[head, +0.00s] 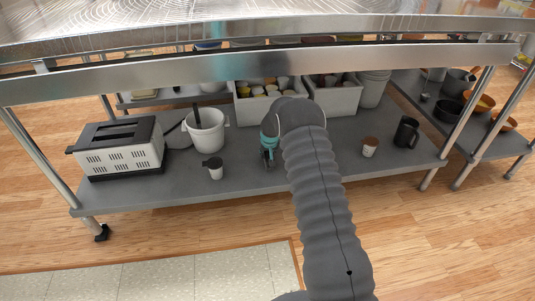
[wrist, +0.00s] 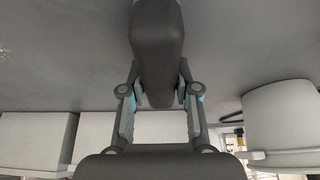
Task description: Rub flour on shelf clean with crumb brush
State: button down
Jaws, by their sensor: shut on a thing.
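The grey lower shelf (head: 245,177) runs under the steel table, and its surface fills the upper part of the wrist view (wrist: 250,45). My gripper (head: 268,156) is low over the middle of the shelf, in front of the white bins. In the wrist view my gripper (wrist: 160,100) is shut on a dark grey, rounded, elongated thing, which I take to be the crumb brush (wrist: 158,40). Its bristles are hidden, and I cannot tell whether it touches the shelf.
A toaster (head: 118,150), a white bucket (head: 206,132) and a small dark-lidded cup (head: 214,170) stand left. A brown-lidded jar (head: 369,147) and a black mug (head: 405,132) stand right. White bins (head: 255,108) are behind. The steel tabletop (head: 200,65) hangs overhead.

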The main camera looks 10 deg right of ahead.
dwell(0.3)
jog(key=shift+r+p, duration=0.95)
jog(key=shift+r, duration=2.05)
